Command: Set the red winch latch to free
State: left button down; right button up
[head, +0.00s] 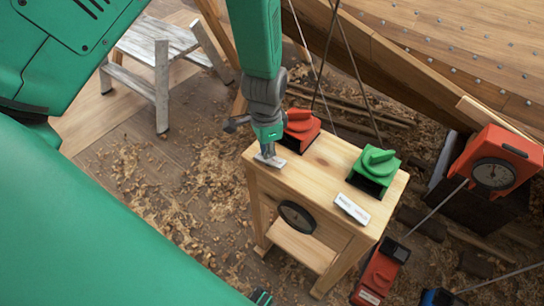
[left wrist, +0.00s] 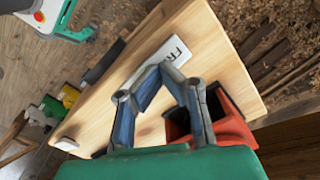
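The red winch latch (head: 301,127) sits on a small wooden stand (head: 325,160), at its back left. A white label (head: 270,160) lies in front of it; in the left wrist view the label (left wrist: 178,48) shows the letters "FR", the rest being hidden. My left gripper (head: 267,152) points down just left of the red latch, over the label. In the left wrist view its fingertips (left wrist: 162,67) come together, with nothing seen between them. The red latch (left wrist: 232,127) is right of the fingers there, partly hidden.
A green latch (head: 375,166) and a second white label (head: 352,208) are on the stand's right side. A black dial (head: 297,217) is on its front. A red gauge box (head: 497,164) stands at right. The wooden hull (head: 450,50) and thin lines rise behind. A grey step stool (head: 160,60) stands at left.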

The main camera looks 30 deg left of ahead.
pick_arm(q)
jog(key=shift+r+p, duration=2.9)
jog(key=shift+r, duration=0.45)
jog(key=shift+f, duration=0.1)
jog(key=s+a+f+n+b, duration=0.1)
jog(key=s+f+n+b, duration=0.5)
jog(key=s+f+b, duration=0.5)
jog(key=s+f, duration=0.8)
jog(key=s, duration=0.3)
jog(key=shift+s+f+t, duration=0.3)
jog(key=shift+s+f, duration=0.05)
jog(key=shift+f, duration=0.05)
jog(key=shift+w, duration=0.1)
